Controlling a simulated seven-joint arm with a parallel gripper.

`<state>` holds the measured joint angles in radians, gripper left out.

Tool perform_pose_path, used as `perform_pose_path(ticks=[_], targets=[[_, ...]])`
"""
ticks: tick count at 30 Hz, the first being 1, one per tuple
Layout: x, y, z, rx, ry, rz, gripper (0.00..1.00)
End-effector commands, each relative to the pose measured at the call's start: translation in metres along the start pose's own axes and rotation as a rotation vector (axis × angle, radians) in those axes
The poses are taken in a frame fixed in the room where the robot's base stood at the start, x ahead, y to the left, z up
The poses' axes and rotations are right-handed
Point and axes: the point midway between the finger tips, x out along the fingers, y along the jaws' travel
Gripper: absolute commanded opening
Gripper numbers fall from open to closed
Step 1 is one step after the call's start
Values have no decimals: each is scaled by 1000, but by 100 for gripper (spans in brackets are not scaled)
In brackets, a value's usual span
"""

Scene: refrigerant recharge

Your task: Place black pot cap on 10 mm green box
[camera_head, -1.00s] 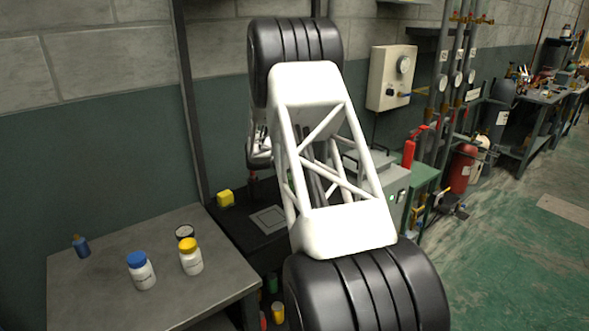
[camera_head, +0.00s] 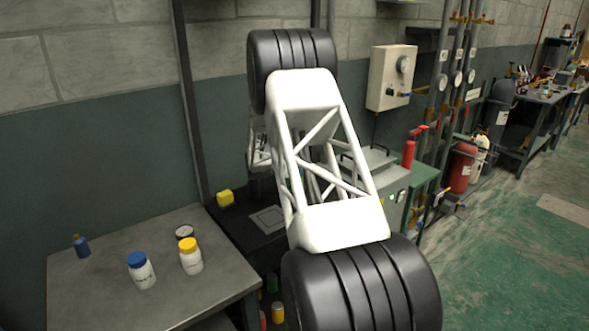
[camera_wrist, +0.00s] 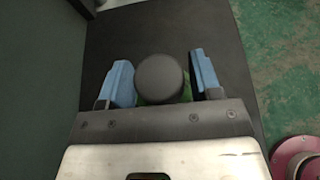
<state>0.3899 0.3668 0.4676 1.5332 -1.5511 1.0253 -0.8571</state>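In the wrist view the round black pot cap (camera_wrist: 160,78) lies between the two blue fingers of my gripper (camera_wrist: 161,82). The fingers stand apart on either side of it, with a visible gap on the right; on the left the finger is very close, and I cannot tell if it touches. A little green (camera_wrist: 186,94), apparently the green box, shows just beneath the cap's edge. The cap seems to sit over it, but contact is hidden. In the head view my arm hides the cap and the green box.
The grey table (camera_head: 95,300) to the left carries a blue-capped jar (camera_head: 142,270), a yellow-capped jar (camera_head: 190,256) and a small blue bottle (camera_head: 81,246). A red round object (camera_wrist: 296,158) stands at lower right in the wrist view.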

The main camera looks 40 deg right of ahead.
Motion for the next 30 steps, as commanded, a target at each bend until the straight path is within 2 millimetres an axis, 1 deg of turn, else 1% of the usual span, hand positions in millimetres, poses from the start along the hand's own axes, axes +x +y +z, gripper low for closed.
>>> perform_pose_path(ticks=[1,2,14,17,23,30], targets=[[0,0,0,0,0,0,66],[0,0,0,0,0,0,70],[-1,0,3,1,0,0,70],[-6,0,3,0,0,1,70],[-28,1,3,0,-1,2,70],[-65,1,3,0,0,3,70]])
